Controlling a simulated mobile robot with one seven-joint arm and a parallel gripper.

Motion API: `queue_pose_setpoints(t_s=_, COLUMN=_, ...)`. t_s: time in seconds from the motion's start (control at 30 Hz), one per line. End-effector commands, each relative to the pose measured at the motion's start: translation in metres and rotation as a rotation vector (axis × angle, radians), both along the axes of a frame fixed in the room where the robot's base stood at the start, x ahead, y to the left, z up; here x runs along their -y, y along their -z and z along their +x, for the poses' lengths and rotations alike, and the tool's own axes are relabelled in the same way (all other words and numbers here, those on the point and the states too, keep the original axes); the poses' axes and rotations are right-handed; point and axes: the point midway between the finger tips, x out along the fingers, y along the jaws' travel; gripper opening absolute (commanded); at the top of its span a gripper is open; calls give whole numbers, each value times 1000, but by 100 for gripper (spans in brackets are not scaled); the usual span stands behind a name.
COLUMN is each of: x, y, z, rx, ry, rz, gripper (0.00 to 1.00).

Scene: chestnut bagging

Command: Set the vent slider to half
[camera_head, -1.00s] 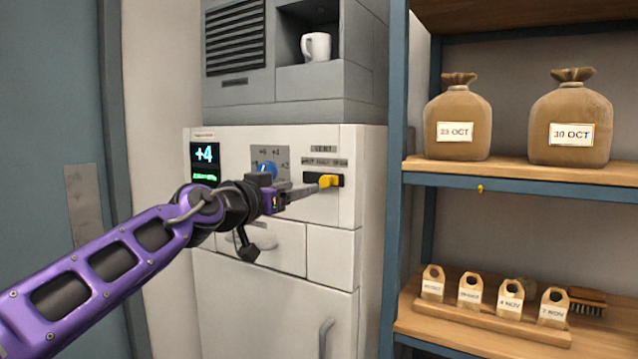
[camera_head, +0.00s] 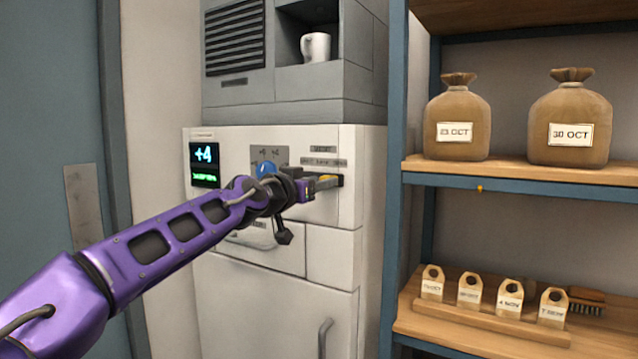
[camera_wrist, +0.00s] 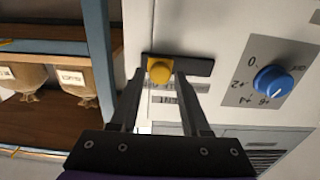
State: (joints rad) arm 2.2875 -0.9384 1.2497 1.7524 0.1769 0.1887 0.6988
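The vent slider is a yellow knob (camera_head: 328,178) in a dark horizontal slot (camera_head: 341,181) on the white cabinet front, under a "VENT" label (camera_head: 323,149). A smaller lettered strip below that label is hard to read. In the wrist view, which is turned about upside down, the yellow knob (camera_wrist: 160,70) sits left of the slot's middle, so right of the middle in the head view. My gripper (camera_wrist: 159,76) is open, with a finger on each side of the knob and narrow gaps showing. In the head view my gripper (camera_head: 326,183) partly covers the knob and slot.
A blue dial (camera_head: 265,169) and a display (camera_head: 204,164) reading "+4" are left of the slider. A shelf unit (camera_head: 520,183) stands to the right with sacks and small tags. A white mug (camera_head: 316,46) sits in a niche above.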

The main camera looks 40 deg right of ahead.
Motion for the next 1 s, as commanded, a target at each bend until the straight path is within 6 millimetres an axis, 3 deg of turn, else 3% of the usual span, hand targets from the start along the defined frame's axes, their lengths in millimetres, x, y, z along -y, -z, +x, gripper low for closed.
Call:
queue_pose_setpoints(t_s=0.03, x=0, y=0, z=0, rx=0, ry=0, rz=0, gripper=36)
queue_pose_setpoints(t_s=0.23, x=0, y=0, z=0, rx=0, ry=0, rz=0, gripper=0)
queue_pose_setpoints(t_s=1.0, x=0, y=0, z=0, rx=0, ry=0, rz=0, gripper=0)
